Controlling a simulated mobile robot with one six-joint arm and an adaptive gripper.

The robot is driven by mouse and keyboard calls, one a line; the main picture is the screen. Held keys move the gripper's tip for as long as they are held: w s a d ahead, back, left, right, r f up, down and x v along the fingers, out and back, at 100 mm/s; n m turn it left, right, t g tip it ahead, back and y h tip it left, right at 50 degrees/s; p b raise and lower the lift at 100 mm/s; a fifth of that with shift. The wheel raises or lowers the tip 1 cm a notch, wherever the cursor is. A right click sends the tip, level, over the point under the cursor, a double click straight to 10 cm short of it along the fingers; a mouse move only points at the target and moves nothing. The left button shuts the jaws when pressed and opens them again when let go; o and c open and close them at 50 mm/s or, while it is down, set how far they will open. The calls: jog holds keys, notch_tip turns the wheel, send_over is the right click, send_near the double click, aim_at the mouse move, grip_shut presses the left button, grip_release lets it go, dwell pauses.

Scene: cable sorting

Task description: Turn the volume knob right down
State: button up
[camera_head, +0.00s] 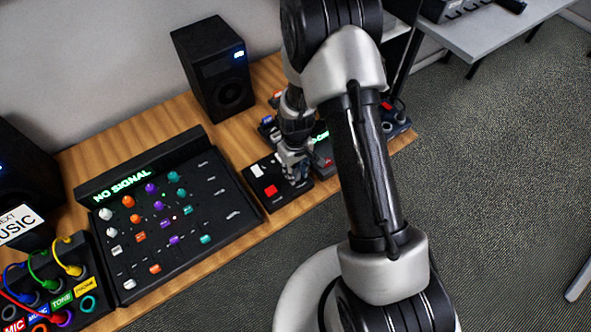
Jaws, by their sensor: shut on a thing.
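A small black box (261,195) with a white button (257,171) and a red button (271,190) lies on the wooden desk, right of the mixer. My gripper (297,180) points down over the right part of this box. It is shut on a knob there, which the fingers mostly hide. I cannot read the knob's setting or any label on it.
The mixer (218,222), with coloured knobs and a screen reading "NO SIGNAL" (122,187), stands close on the left. A black speaker (213,68) stands behind. A box with plugged cables (62,292) is at front left. More devices (397,117) lie beyond my arm.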

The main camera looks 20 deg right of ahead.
dwell(0.4)
jog(key=o, duration=1.1)
notch_tip(320, 180, up, 12)
dwell(0.4)
